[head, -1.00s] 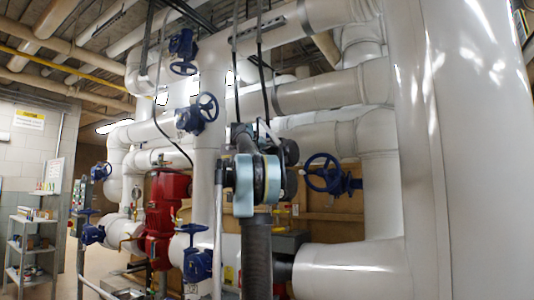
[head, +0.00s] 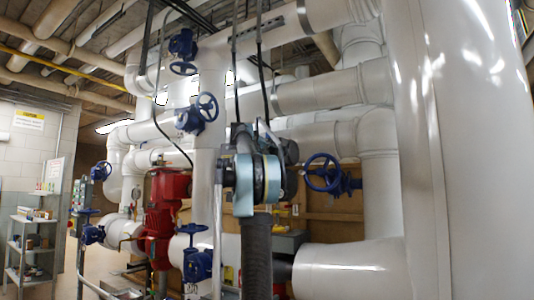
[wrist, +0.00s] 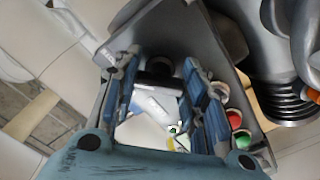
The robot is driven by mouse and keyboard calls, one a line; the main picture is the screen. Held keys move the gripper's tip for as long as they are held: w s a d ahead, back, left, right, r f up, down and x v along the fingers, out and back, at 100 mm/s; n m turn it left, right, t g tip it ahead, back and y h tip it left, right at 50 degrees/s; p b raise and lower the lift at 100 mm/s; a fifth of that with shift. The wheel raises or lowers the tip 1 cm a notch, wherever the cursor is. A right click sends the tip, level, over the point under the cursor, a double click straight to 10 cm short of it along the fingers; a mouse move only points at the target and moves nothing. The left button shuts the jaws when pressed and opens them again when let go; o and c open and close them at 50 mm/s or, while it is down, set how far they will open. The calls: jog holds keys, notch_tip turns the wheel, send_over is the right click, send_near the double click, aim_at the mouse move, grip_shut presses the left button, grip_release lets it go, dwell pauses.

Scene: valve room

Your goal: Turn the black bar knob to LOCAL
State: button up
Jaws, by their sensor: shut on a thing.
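In the wrist view, the black bar knob (wrist: 158,80) shows as a dark shape on a grey control box (wrist: 222,62), between the blue-padded fingers of my gripper (wrist: 160,68). My gripper is shut on it. The knob's pointing direction and the LOCAL mark are too small and shaded to read. A pale plate (wrist: 155,106) shows between the fingers. In the head view, my own arm hides the gripper and the knob.
A red button (wrist: 234,118) and a green button (wrist: 241,138) sit right of my fingers. A dark ribbed part (wrist: 286,103) stands beside the box. In the head view, white pipes (head: 350,270), blue valve wheels (head: 323,172) and a red pump (head: 165,215) crowd around my arm.

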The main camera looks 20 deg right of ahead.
jog(key=n, duration=1)
jog(key=shift+n, duration=0.4)
jog(key=n, duration=0.5)
jog(key=shift+a+f+n, duration=0.1)
jog(key=shift+n, duration=0.2)
jog(key=n, duration=0.4)
jog(key=shift+n, duration=0.7)
jog(key=o, duration=1.1)
